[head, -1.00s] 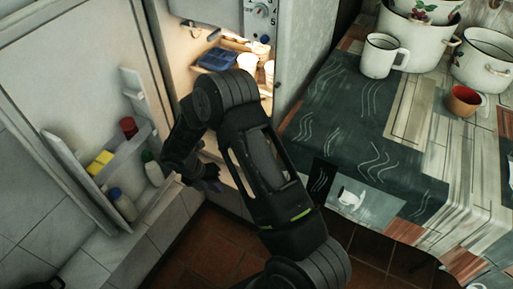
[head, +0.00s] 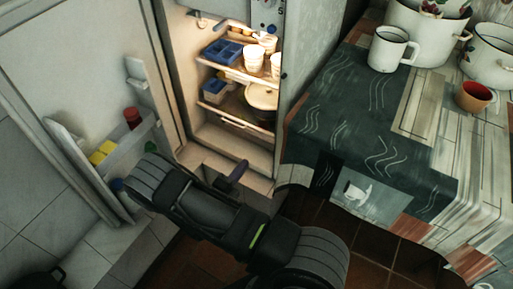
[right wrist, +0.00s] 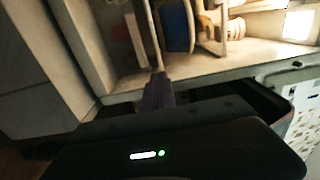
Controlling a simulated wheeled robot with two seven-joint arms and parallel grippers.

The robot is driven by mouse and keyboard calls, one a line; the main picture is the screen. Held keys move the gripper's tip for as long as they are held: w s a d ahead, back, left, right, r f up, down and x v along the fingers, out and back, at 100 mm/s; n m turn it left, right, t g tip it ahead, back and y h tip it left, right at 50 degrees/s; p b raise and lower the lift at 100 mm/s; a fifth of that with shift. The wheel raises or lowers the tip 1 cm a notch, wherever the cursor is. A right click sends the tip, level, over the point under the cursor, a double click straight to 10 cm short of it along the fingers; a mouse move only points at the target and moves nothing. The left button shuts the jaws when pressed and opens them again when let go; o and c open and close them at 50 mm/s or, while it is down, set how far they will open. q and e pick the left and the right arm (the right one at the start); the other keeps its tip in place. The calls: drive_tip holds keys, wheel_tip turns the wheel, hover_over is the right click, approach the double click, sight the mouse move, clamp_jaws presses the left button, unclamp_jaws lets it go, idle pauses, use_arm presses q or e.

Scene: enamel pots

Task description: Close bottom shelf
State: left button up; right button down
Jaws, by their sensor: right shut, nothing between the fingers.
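The lit fridge (head: 170,75) stands open with two wire shelves showing inside. The bottom shelf (head: 248,127) holds a pale lidded pot (head: 262,97) and a blue container (head: 215,91). The upper shelf (head: 232,63) holds a blue tray (head: 222,51) and pale cups. My right gripper (head: 236,173) is shut and empty, low at the fridge opening, below and in front of the bottom shelf; I see no contact with the shelf. In the right wrist view its dark purple fingers (right wrist: 158,92) point toward the fridge inside. My left gripper is out of view.
The open fridge door (head: 75,75) with bottles in its rack (head: 125,150) is on the left. A cloth-covered table (head: 370,130) with enamel pots, a white mug (head: 390,49) and a brown cup (head: 474,97) is on the right. Tiled floor lies below.

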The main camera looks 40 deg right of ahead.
sight(268, 132)
drive_tip(key=b+x, duration=0.1)
drive_tip(key=x, duration=1.3)
drive_tip(key=shift+s, duration=0.1)
drive_tip(key=b+x, duration=0.1)
drive_tip(key=x, duration=0.2)
drive_tip(key=shift+d+f, duration=0.1)
drive_tip(key=shift+d, duration=0.35)
drive_tip(key=shift+w+r, duration=0.25)
drive_tip(key=shift+r, duration=0.1)
